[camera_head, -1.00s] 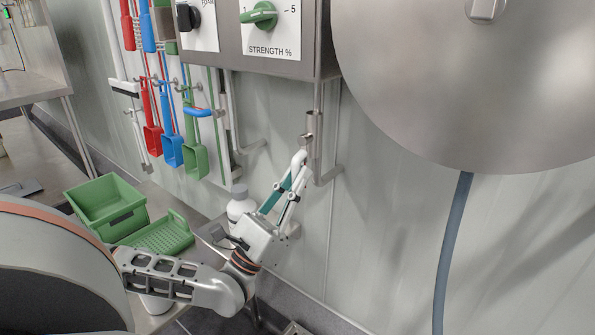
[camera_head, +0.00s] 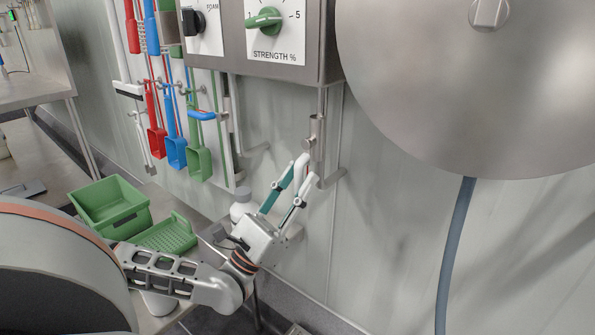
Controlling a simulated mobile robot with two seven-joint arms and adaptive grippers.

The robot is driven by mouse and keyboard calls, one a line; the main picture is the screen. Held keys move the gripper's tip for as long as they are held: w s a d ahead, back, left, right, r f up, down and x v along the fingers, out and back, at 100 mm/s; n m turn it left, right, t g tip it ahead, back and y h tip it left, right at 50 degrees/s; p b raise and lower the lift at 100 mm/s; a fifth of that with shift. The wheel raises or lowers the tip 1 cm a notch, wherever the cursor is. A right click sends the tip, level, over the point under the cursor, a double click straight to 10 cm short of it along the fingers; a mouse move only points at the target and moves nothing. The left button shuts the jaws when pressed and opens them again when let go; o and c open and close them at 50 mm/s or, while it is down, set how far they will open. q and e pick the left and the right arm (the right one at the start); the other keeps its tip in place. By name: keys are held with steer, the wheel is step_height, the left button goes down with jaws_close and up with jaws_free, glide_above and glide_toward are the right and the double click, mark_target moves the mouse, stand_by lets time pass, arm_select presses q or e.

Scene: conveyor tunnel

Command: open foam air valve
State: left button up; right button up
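A blue lever handle (camera_head: 202,115) sits on a thin upright pipe under the control panel, and its label, if any, does not show. To its right, a steel cylindrical fitting (camera_head: 317,138) with a small side stub sits on another pipe against the wall. My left gripper (camera_head: 299,174) points up toward this fitting, its tips just below and left of it. Its fingers, one with a teal face, stand apart with a gap between them. A pale shape at the tips is hard to make out, and contact cannot be told. My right gripper is out of view.
A control panel (camera_head: 320,45) with a black FOAM knob (camera_head: 192,22) and a green STRENGTH knob (camera_head: 263,20) hangs above. Green bins (camera_head: 110,205), a white bottle (camera_head: 241,208) and hanging scoops (camera_head: 199,163) are left.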

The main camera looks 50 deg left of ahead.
arm_select(q)
steer(key=v, duration=1.2)
